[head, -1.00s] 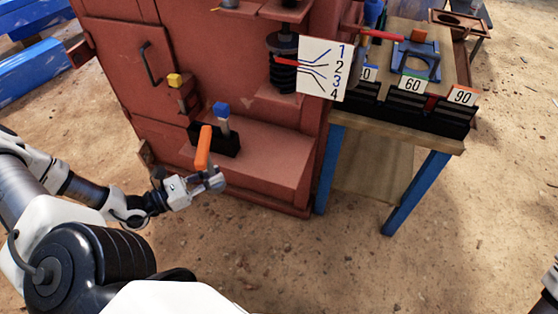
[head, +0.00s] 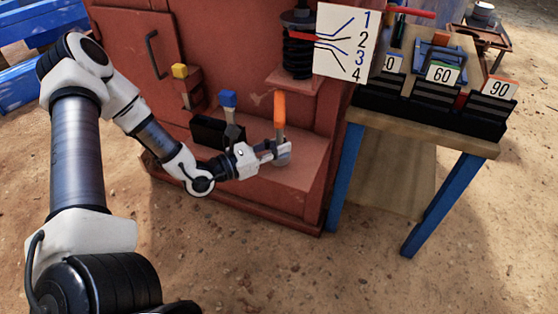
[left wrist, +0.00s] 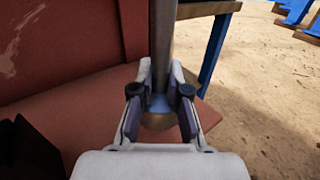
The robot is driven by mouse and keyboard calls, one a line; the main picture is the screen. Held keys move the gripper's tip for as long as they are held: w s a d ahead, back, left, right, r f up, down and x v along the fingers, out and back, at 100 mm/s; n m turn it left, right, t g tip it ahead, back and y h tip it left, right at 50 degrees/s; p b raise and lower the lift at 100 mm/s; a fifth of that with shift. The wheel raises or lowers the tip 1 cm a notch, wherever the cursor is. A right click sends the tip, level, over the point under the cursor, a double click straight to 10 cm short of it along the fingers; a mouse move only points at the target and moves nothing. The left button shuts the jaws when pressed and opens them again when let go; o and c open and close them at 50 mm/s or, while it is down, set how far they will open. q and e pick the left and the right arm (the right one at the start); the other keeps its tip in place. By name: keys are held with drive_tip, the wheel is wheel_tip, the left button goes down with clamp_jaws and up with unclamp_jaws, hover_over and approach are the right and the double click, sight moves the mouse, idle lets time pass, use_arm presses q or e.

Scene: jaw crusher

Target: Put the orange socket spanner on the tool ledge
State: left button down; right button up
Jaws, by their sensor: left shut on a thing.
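The orange socket spanner (head: 280,110) stands about upright in the head view, its orange handle on top. My left gripper (head: 282,153) is shut on its lower metal part, over the red ledge (head: 300,177) at the foot of the machine. In the left wrist view my left gripper (left wrist: 160,100) has both fingers around the grey shaft (left wrist: 162,45), with a round metal end below them. I cannot tell whether that end touches the ledge. My right gripper is out of view.
A blue-topped tool (head: 228,100) stands in a black holder (head: 210,131) left of the spanner. A yellow-topped tool (head: 180,71) stands further left. A numbered white sign (head: 345,40) hangs above right. A wooden table (head: 440,135) with numbered black racks stands right.

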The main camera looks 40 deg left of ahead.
use_arm(q)
drive_tip(key=shift+f+b, duration=1)
drive_tip(key=shift+f, duration=0.9)
drive_tip(key=c, duration=1.2)
unclamp_jaws()
drive_tip(key=shift+w, duration=0.1)
drive_tip(key=shift+o, duration=0.2)
drive_tip(key=shift+r, duration=0.1)
